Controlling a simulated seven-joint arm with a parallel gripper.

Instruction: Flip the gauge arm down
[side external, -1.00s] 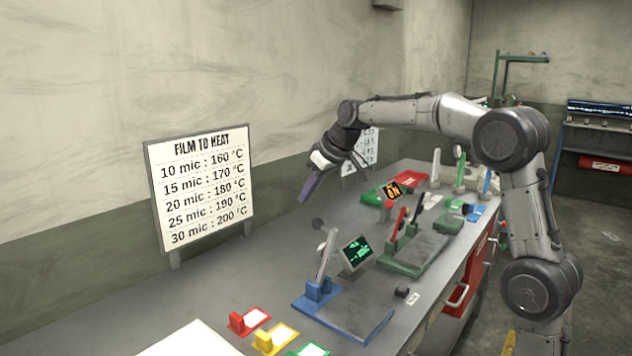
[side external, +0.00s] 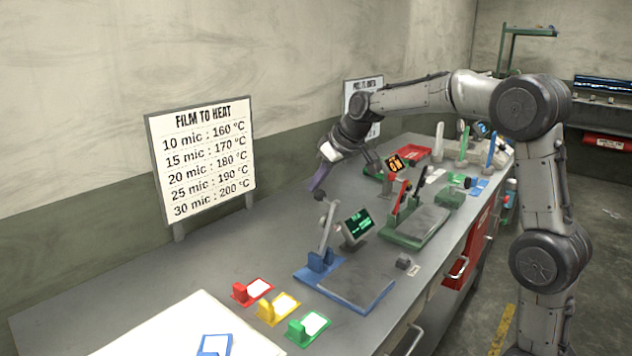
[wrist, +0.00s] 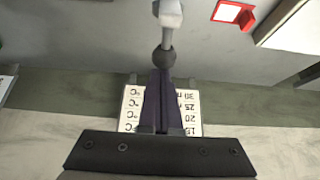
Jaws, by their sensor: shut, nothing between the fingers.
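The gauge arm (side external: 327,228) is a grey lever with a black ball knob (side external: 320,196), standing up, slightly tilted, from a blue base (side external: 352,284) on the bench. A small screen with green text (side external: 356,224) is beside it. My gripper (side external: 316,190) has dark purple fingers, shut and empty, with the tips at the knob. In the wrist view the knob (wrist: 163,57) is just beyond my fingertips (wrist: 161,72), with the lever (wrist: 169,18) behind it. I cannot tell whether they touch.
A green-based device (side external: 412,238) with a red lever stands behind on the bench. Red, yellow and green card holders (side external: 278,308) lie in front. A heat chart (side external: 203,158) stands against the wall. The bench left of the blue base is clear.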

